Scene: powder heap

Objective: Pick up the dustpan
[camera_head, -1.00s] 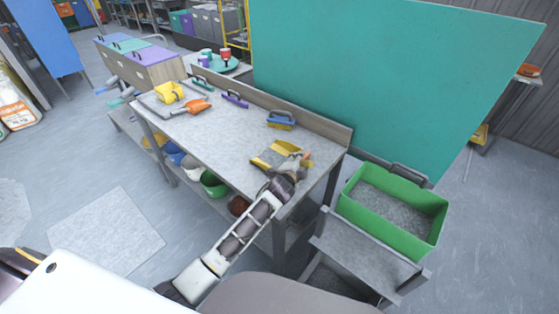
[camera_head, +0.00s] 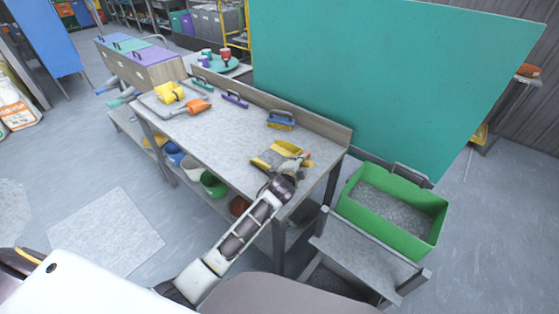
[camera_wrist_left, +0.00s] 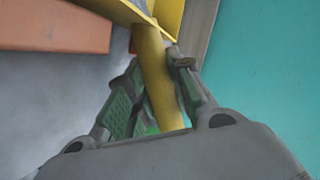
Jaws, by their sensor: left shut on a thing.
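The yellow dustpan (camera_head: 270,158) is at the right end of the grey workbench, its pan towards the left. In the wrist view, the dustpan's round yellow handle (camera_wrist_left: 154,72) runs between the green-padded fingers of my left gripper (camera_wrist_left: 160,100), which is shut on it. In the head view, my left gripper (camera_head: 290,170) is over the right end of the bench and partly covers the dustpan. I cannot tell whether the dustpan is clear of the bench top. My right gripper is not in view.
A blue and yellow brush (camera_head: 281,120) stands behind the dustpan against the backboard. An orange scoop (camera_head: 198,106) lies further left. A green bin (camera_head: 432,222) is to the right. The bench middle (camera_head: 215,135) is clear. A teal panel (camera_head: 390,80) rises behind.

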